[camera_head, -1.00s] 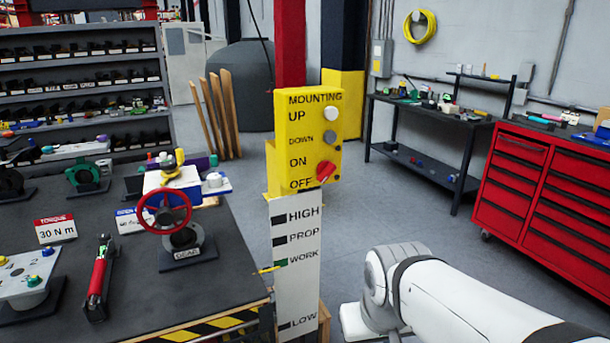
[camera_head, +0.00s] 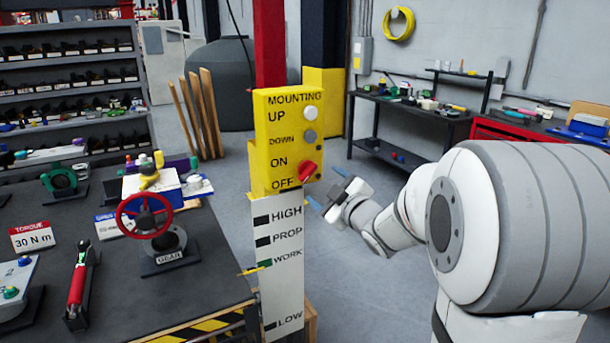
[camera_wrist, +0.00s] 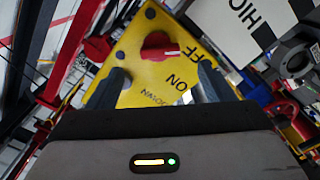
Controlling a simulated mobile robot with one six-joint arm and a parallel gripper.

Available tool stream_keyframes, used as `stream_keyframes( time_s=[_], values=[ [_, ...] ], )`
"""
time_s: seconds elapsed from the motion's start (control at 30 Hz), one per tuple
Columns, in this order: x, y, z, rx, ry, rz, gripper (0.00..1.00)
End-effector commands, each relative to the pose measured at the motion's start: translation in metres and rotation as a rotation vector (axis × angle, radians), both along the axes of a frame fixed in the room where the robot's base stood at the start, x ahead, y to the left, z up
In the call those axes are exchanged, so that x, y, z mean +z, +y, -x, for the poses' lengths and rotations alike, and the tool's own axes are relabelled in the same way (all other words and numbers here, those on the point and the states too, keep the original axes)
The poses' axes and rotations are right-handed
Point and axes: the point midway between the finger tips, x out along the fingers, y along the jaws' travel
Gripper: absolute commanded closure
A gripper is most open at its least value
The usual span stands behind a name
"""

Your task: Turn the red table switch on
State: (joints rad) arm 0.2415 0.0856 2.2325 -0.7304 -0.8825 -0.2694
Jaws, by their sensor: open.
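The red switch (camera_head: 307,171) is a rotary knob low on the yellow control box (camera_head: 262,150), between the ON and OFF labels.
A white UP button (camera_head: 310,113) and a grey DOWN button (camera_head: 309,137) sit above the knob. A white HIGH-to-LOW height board (camera_head: 285,290) stands below the box. A table with a red handwheel (camera_head: 145,216) is at left. Open floor (camera_head: 350,290) lies to the right.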

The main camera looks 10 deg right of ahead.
Motion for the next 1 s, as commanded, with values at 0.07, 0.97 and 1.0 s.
stream_keyframes(
  time_s=[0.07, 0.97, 1.0],
  values=[
    [0.001, 0.002, -0.005, 0.011, -0.009, 0.001, 0.25],
    [0.001, 0.026, -0.074, 0.013, -0.011, 0.002, 0.29],
    [0.001, 0.026, -0.074, 0.013, -0.011, 0.002, 0.32]
  ],
)
